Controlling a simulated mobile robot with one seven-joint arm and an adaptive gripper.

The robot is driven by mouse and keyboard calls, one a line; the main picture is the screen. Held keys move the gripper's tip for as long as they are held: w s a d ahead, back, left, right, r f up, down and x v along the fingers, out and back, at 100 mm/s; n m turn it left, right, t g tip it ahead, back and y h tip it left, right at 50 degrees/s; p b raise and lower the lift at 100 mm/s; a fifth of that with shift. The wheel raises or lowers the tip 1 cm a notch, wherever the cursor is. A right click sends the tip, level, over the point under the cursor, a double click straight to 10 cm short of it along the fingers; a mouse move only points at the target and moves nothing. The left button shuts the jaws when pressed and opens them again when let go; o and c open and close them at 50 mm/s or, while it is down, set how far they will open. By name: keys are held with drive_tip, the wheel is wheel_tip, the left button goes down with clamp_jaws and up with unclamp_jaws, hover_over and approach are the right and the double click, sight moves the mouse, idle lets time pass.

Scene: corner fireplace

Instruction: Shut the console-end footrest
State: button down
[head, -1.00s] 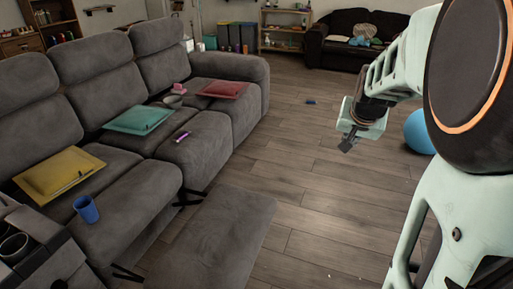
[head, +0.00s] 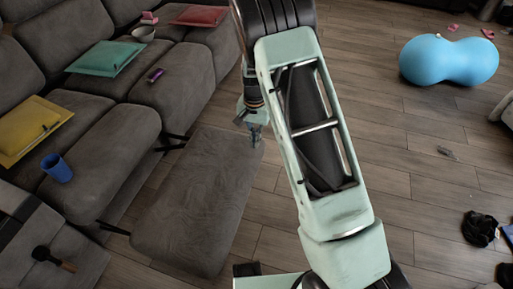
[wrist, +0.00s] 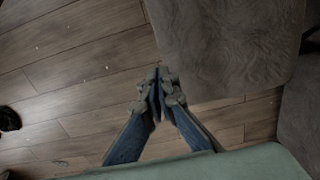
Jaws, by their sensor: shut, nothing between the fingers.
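The console-end footrest (head: 198,205) is a grey padded panel swung out in front of the sofa, beside the seat nearest the console (head: 48,245). Dark metal links (head: 172,142) show between it and the seat. My gripper (head: 254,140) is shut and empty at the footrest's far outer corner. In the wrist view the closed fingertips (wrist: 158,76) are beside the edge of the footrest (wrist: 225,45), over or near the floor. I cannot tell whether they touch it.
A blue peanut-shaped ball (head: 448,61) and a dark item (head: 480,229) lie on the floor at right.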

sight(255, 168)
wheel_tip(255, 168, down, 13)
drive_tip(key=b, duration=0.3)
drive_tip(key=shift+b, duration=0.35)
